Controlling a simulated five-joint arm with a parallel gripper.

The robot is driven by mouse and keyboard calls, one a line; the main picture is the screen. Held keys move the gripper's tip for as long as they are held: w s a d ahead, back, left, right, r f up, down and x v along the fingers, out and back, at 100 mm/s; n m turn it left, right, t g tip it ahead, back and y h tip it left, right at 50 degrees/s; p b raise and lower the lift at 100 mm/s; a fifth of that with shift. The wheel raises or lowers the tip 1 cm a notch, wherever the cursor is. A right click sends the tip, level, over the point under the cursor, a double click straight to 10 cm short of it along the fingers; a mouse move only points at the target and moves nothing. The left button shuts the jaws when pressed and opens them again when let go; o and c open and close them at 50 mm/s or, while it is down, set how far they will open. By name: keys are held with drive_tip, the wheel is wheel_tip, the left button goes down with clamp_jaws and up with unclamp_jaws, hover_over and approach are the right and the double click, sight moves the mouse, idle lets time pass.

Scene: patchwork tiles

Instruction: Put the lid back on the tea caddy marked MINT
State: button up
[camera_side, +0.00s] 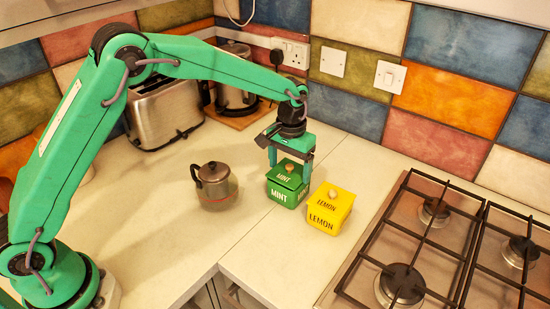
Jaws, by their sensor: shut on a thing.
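The green tea caddy marked MINT (286,197) stands on the worktop near the middle of the view. Its green lid (287,181), also marked MINT and with a small round knob, is right over the caddy's top and looks level. I see no clear gap between lid and caddy, but cannot tell whether the lid is fully seated. My gripper (290,168) points down from above, with its fingers on either side of the lid, shut on it. The fingers hide part of the lid's edges.
A yellow LEMON caddy (329,213), lid on, stands close at the right. A dark teapot (214,187) stands to the left. The gas hob (400,240) lies at the right; a toaster (165,112) and kettle (236,97) stand behind. The front worktop is clear.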

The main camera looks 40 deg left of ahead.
idle(0.3)
drive_tip(key=o, duration=0.9)
drive_tip(key=shift+r, duration=0.1)
drive_tip(key=shift+r, duration=3.4)
clamp_jaws()
